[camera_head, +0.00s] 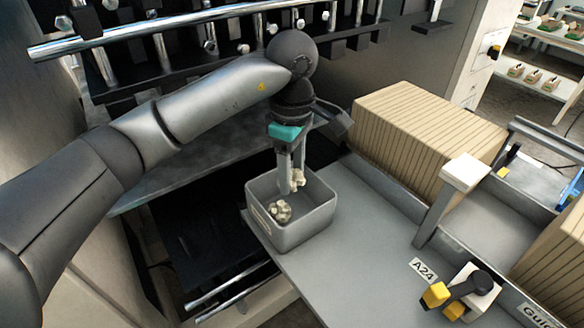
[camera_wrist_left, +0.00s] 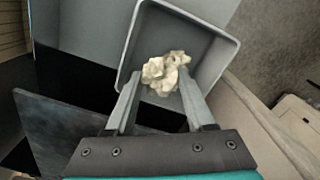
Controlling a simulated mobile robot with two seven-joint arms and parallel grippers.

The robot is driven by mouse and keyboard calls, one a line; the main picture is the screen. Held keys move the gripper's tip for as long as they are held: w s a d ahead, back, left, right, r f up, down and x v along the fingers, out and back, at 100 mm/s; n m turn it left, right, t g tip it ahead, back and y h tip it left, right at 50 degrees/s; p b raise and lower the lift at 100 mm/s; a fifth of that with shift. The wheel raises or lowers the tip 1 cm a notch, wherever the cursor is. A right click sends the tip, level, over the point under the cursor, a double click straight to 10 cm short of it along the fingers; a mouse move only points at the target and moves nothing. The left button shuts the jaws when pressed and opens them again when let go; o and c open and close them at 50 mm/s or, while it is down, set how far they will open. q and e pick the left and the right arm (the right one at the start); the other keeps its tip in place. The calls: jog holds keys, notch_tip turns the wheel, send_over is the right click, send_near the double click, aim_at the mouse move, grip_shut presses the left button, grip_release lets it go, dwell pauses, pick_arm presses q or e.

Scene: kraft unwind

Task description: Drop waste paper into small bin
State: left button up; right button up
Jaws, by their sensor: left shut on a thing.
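The small grey bin (camera_head: 304,232) is an open square box standing on the grey table near its corner. My left gripper (camera_head: 292,186) points down into the bin's opening, shut on a crumpled cream waste paper (camera_head: 298,177). In the left wrist view, pale crumpled paper (camera_wrist_left: 165,73) shows between the fingertips, with the bin's rim (camera_wrist_left: 233,45) around it. A second crumpled piece (camera_head: 280,211) lies inside the bin, below the fingers. In the wrist view the two pieces cannot be told apart. My right gripper is not in view.
A ribbed tan kraft stack (camera_head: 425,135) stands right of the bin. A grey post with a white top (camera_head: 464,172) and a yellow-black device (camera_head: 462,291) are farther right. A dark machine with metal bars (camera_head: 200,20) stands behind. Bare table lies right of the bin.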

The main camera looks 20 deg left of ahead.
aim_at(292, 173)
pick_arm(q)
jog(key=o, duration=1.4)
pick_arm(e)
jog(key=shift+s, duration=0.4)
pick_arm(q)
notch_tip(292, 173, up, 15)
jog(key=shift+r, duration=0.15)
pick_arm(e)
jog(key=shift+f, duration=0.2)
